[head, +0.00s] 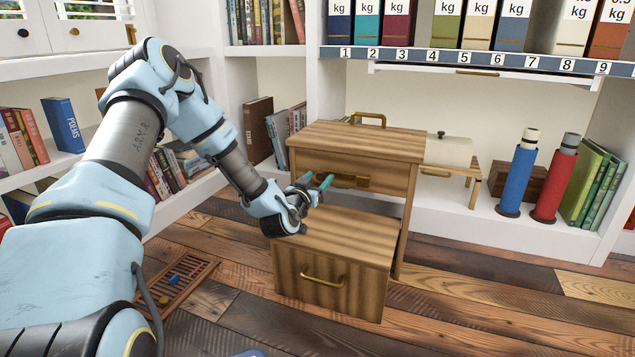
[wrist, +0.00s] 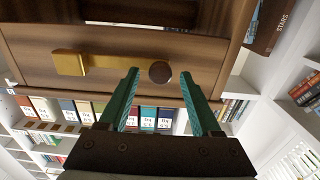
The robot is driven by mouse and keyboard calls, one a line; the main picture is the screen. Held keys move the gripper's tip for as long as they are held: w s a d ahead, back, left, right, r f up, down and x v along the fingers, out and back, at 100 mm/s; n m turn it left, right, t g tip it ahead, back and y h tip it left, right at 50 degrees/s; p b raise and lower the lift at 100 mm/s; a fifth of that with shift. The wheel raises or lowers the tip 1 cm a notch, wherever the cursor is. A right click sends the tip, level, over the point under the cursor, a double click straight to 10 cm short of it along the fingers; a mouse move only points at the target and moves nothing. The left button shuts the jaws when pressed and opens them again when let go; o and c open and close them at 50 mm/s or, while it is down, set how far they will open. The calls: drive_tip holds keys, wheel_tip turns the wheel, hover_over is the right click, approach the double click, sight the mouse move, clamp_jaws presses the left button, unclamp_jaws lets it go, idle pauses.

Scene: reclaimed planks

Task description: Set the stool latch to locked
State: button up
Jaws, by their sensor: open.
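The wooden step stool (head: 410,180) stands on the plank floor, with a tall rear part and a low front step (head: 350,232). The latch shows in the wrist view as a brass plate and bar (wrist: 70,62) on the wooden front, with a dark round knob (wrist: 160,72) at the bar's right end.
A brass pull (head: 322,282) is on the low step's front. Bookshelves surround the stool; blue (head: 516,180) and red (head: 555,185) cylinders stand on the right shelf. Floor at front right is clear.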

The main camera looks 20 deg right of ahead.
drive_tip(key=shift+c, duration=0.2)
clamp_jaws()
idle(0.3)
idle(0.8)
